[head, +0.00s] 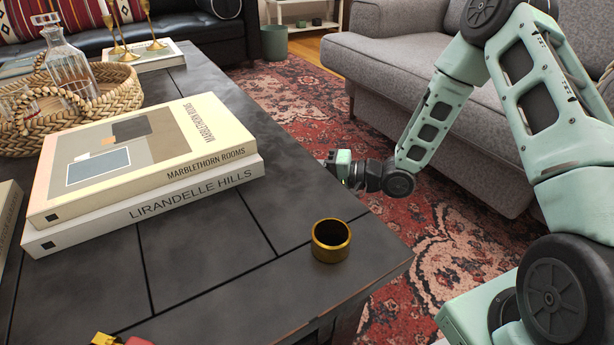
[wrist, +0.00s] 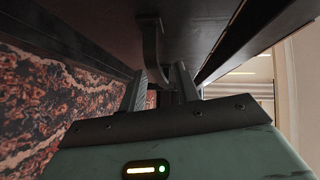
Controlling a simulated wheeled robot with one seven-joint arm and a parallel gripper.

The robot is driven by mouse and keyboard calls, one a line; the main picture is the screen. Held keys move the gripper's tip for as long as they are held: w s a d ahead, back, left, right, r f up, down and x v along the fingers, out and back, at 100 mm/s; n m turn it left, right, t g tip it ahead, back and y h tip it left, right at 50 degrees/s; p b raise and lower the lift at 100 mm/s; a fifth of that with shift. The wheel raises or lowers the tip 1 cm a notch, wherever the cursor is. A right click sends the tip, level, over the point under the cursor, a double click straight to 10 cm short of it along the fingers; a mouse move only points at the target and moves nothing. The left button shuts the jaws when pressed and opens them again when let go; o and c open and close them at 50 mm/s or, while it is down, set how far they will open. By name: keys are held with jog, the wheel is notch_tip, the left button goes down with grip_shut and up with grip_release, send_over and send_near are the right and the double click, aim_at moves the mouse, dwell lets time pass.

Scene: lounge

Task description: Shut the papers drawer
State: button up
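My gripper (head: 340,168) is at the right side of the dark coffee table (head: 200,265), its fingertips hidden by or close to the table edge in the head view. In the wrist view my gripper (wrist: 162,75) has its two fingers apart. A dark curved handle (wrist: 151,42) hangs on a dark panel (wrist: 100,22) just beyond the fingertips, roughly in line with the gap between them. I cannot tell whether it touches a finger. The panel seems to be the drawer's front; how far the drawer stands out cannot be told. The drawer does not show in the head view.
Two stacked books (head: 140,165), a woven basket (head: 115,88) with a glass decanter and a brass ring-shaped cup (head: 331,240) are on the tabletop. A grey sofa (head: 385,60) stands beyond my arm. A patterned red rug (head: 300,95) covers the floor between.

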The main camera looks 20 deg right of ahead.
jog(key=shift+c, duration=0.3)
grip_shut()
jog(key=a+p, duration=0.1)
jog(key=a, duration=0.1)
jog(key=a+p, duration=0.1)
jog(key=a, duration=0.1)
jog(key=shift+s+a, duration=0.1)
jog(key=shift+s, duration=0.3)
jog(key=shift+o, duration=0.3)
grip_release()
jog(key=shift+a, duration=0.1)
